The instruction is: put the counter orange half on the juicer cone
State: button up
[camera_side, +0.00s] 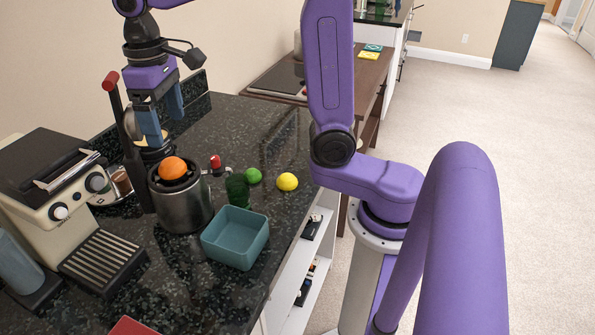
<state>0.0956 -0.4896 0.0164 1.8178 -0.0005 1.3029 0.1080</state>
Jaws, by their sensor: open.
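The orange half (173,167) shows as a rounded orange dome, skin side up, at the top of the silver juicer (180,205). It sits inside the dark rim, and the cone is hidden beneath it. My gripper (164,131) has blue fingers that point down and stand apart. It is above and behind the orange half in this view, and I see no contact between them. A pale orange-toned thing (152,141) shows partly behind the fingertips, too hidden to identify.
A lever with a red handle (110,81) rises left of my gripper. A cream coffee machine (50,195) stands left. A teal bin (236,239), green glass (237,190), lime (253,176) and lemon (287,182) are to the right.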

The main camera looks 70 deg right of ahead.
jog(key=s+d+f+n, duration=0.1)
jog(key=s+f+n, duration=0.2)
jog(key=s, duration=0.5)
jog(key=s+d+f+n, duration=0.2)
jog(key=s+f+n, duration=0.1)
jog(key=s, duration=0.5)
jog(key=s+d+f+n, duration=0.2)
jog(key=s+f+n, duration=0.1)
jog(key=s, duration=0.5)
jog(key=shift+s+f, duration=0.3)
jog(key=shift+f, duration=0.05)
